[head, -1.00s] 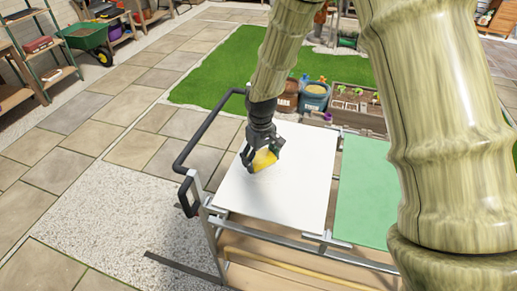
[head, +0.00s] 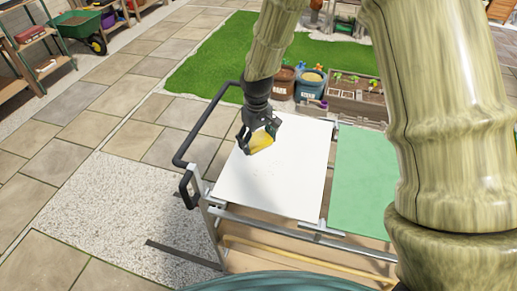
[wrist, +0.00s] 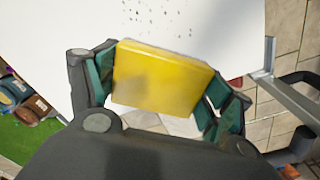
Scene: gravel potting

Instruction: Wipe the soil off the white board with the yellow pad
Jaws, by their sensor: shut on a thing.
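The white board (head: 290,180) lies flat on top of a cart. It also shows in the wrist view (wrist: 232,30), with several small dark soil specks (wrist: 165,15) near the top edge of the picture. Faint specks also show on the board in the head view. My gripper (head: 258,138) is shut on the yellow pad (head: 262,144), over the far left part of the board. In the wrist view the pad (wrist: 160,78) sits between both fingers and has a brownish smudge on its face. I cannot tell whether the pad touches the board.
A green panel (head: 362,185) lies right of the board. The cart's dark handle (head: 203,125) stands at its left. Pots (head: 310,86) and a planter box (head: 355,97) stand beyond the cart.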

